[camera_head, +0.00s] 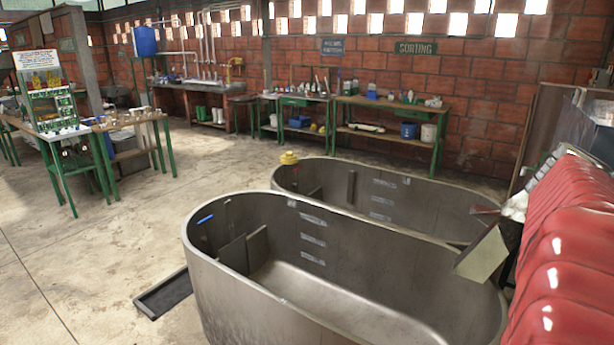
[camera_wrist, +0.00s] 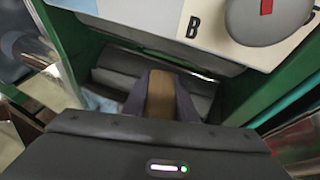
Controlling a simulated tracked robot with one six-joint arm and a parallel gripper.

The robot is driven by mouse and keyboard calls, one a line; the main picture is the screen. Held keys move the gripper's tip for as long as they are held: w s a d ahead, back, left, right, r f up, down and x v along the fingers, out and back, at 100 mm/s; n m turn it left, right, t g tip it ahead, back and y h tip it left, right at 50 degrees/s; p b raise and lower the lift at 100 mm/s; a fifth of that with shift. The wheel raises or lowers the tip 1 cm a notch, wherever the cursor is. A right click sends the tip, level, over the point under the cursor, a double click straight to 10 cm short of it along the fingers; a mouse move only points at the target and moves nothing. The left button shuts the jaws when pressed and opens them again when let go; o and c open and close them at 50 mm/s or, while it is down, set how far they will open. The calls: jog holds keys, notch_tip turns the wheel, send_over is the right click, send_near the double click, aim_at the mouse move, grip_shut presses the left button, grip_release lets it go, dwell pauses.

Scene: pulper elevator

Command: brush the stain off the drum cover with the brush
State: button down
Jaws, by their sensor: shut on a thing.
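My gripper (camera_wrist: 160,105) is at the middle of the wrist view, its dark fingers shut on a brown, wooden-looking piece (camera_wrist: 160,94), which I take to be the brush handle. No bristles can be made out. Beyond the fingers are grey block-like surfaces (camera_wrist: 205,97) between green edges; I cannot tell whether the held piece touches them. I cannot identify the drum cover or a stain in either view. My gripper does not show in the head view.
A pale panel marked B (camera_wrist: 192,27) with a round grey piece (camera_wrist: 262,18) and a green frame (camera_wrist: 75,32) crowd the wrist view. Large metal tanks (camera_head: 215,285) and red ribbed forms (camera_head: 568,255) fill the head view's front. Open concrete floor (camera_head: 110,240) lies left.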

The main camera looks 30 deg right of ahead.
jog(key=shift+w+d+f, duration=0.15)
jog(key=shift+w+d, duration=0.25)
jog(key=shift+d, duration=0.2)
jog(key=shift+w+d+f, duration=0.1)
jog(key=shift+w+d, duration=0.25)
jog(key=shift+d, duration=0.2)
jog(key=shift+w+d, duration=0.1)
jog(key=shift+d, duration=0.05)
jog(key=shift+w+d, duration=0.35)
jog(key=shift+d, duration=0.2)
jog(key=shift+w+d, duration=0.3)
jog(key=shift+d, duration=0.25)
jog(key=shift+r, duration=0.1)
jog(key=shift+w+a+r, duration=0.25)
jog(key=shift+w+r, duration=0.15)
jog(key=shift+r, duration=0.15)
jog(key=shift+w+a+r, duration=0.25)
jog(key=shift+w+r, duration=0.1)
jog(key=shift+r, duration=0.2)
